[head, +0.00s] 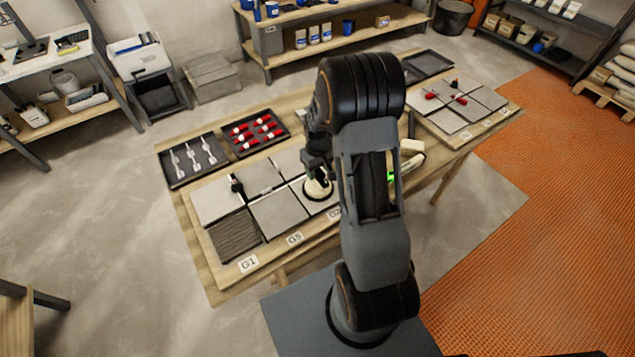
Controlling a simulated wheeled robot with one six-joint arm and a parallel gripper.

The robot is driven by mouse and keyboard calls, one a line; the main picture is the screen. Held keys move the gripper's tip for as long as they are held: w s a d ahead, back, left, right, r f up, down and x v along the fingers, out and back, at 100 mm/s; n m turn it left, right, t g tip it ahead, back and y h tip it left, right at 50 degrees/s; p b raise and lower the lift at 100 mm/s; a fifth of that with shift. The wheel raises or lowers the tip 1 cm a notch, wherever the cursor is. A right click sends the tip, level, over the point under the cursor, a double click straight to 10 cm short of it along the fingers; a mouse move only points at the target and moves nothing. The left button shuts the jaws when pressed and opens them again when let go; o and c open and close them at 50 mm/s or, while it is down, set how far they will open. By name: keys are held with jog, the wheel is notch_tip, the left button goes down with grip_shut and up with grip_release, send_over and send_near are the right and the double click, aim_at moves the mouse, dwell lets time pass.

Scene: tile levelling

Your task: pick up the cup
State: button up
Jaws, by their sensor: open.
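A round, pale cup (318,190) with a dark upper part, resembling a suction cup, rests on a grey tile near the middle of the workbench (185,225). My gripper (318,172) is directly above it, pointing down, with its fingers close around or just over the cup's dark top. The fingers are small and dark here, so I cannot tell whether they touch it. My own arm hides the bench just to the right of the cup.
Left of the cup lie several grey tiles (278,214) with dark upright pieces between some. Behind are a tray of white pieces (168,168) and a tray of red pieces (233,153). More tiles (437,117) with red pieces lie at the right end.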

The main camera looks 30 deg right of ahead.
jog(key=shift+f, duration=0.95)
jog(key=shift+c, duration=0.4)
grip_shut()
